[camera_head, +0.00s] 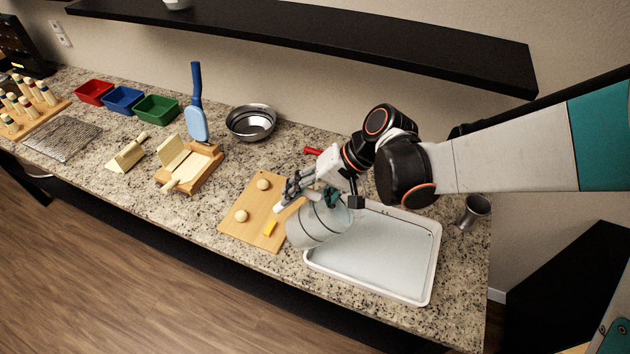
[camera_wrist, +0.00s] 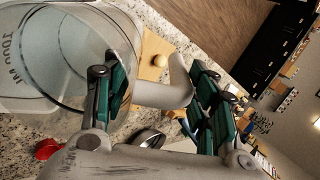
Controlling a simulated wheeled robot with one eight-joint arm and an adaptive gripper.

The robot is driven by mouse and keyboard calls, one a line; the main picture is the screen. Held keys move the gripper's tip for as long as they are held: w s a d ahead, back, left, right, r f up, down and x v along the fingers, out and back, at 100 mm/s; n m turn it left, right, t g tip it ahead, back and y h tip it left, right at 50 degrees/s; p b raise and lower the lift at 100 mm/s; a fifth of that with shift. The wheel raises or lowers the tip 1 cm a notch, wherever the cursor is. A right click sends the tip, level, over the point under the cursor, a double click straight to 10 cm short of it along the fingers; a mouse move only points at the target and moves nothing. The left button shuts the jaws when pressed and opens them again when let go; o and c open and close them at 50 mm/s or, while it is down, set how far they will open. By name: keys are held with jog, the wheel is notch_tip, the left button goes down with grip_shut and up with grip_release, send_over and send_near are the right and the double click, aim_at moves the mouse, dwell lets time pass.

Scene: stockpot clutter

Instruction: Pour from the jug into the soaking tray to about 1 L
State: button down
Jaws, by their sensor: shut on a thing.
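The clear jug (camera_head: 318,226) is tilted over the left end of the soaking tray. My gripper (camera_head: 312,193) is shut on its handle. In the wrist view the jug (camera_wrist: 40,60) fills the upper left, with printed marks on its wall, and its pale handle (camera_wrist: 160,94) lies between my fingers. The soaking tray (camera_head: 438,245) is white, shallow and rectangular, near the counter's front right. Its inside looks smooth and pale grey-blue; I cannot tell the liquid level. No stream is clearly visible, and the jug's contents are hard to tell.
A wooden board (camera_head: 233,222) with dough balls and a yellow block lies left of the tray. A steel bowl (camera_head: 251,122) and a red-handled item (camera_head: 313,151) are behind. A dark shelf (camera_head: 350,45) hangs above.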

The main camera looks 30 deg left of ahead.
jog(key=shift+w+d+r+y+b, duration=0.15)
jog(key=shift+d+y+b, duration=0.15)
jog(key=shift+y, duration=0.3)
dwell(1.1)
jog(key=shift+w+d+g+y+b, duration=0.2)
jog(key=shift+d+g+y+b, duration=0.2)
jog(key=shift+b, duration=0.45)
jog(key=shift+w+d+g+y+b, duration=0.25)
jog(key=shift+d+y+b, duration=0.25)
jog(key=shift+b, duration=0.35)
dwell(4.5)
